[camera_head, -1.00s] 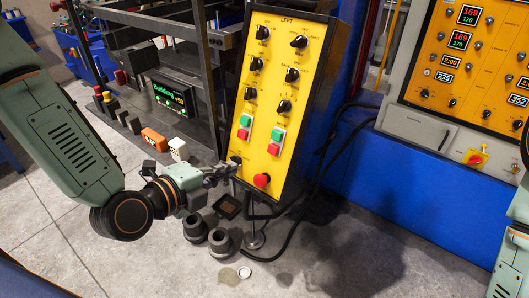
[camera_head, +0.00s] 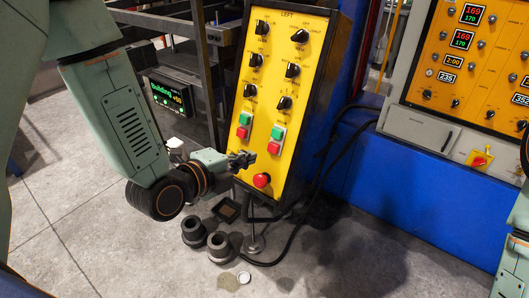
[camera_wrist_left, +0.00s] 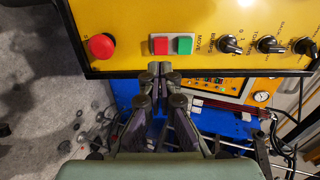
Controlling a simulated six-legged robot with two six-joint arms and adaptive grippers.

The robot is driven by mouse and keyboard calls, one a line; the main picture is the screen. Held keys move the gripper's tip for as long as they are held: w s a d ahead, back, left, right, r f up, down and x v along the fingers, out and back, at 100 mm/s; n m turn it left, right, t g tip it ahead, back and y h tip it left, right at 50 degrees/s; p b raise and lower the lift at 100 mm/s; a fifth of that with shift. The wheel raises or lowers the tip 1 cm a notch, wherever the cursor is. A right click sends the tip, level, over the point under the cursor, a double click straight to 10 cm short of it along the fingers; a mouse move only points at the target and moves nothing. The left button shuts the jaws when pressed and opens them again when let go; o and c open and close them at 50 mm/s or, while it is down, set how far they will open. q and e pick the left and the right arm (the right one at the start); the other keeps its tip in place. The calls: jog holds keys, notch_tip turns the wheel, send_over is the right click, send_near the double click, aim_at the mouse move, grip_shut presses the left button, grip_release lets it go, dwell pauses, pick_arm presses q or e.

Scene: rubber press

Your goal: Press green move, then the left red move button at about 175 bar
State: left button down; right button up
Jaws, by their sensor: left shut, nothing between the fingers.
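The yellow control panel marked LEFT (camera_head: 306,58) has two button pairs. In the head view the left pair is a green button (camera_head: 247,118) above a red button (camera_head: 243,132); the right pair is green (camera_head: 278,133) above red (camera_head: 274,148). My left gripper (camera_head: 252,157) is shut and empty, below the left red button. In the left wrist view its fingertips (camera_wrist_left: 160,68) are at the panel's edge, in line with a red button (camera_wrist_left: 160,46) beside a green button (camera_wrist_left: 184,45) labelled MOVE. I cannot tell whether they touch the panel. The black display (camera_head: 170,98) reads "Building" with a small figure.
A red mushroom button (camera_head: 262,180) sits low on the panel, close to the gripper. Several black knobs (camera_head: 255,60) are above the buttons. Dark round parts (camera_head: 219,245) stand on the floor below. A second yellow panel (camera_head: 455,95) with digital readouts is at the right.

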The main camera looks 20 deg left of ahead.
aim_at(272, 149)
pick_arm(q)
jog(key=x, duration=0.6)
jog(key=shift+w+d+p, duration=0.2)
jog(key=shift+w+p, duration=0.05)
jog(key=shift+p, duration=0.15)
jog(key=shift+w+f, duration=0.25)
jog(key=shift+w, duration=0.05)
jog(key=shift+s+d, duration=0.1)
jog(key=shift+r, duration=0.1)
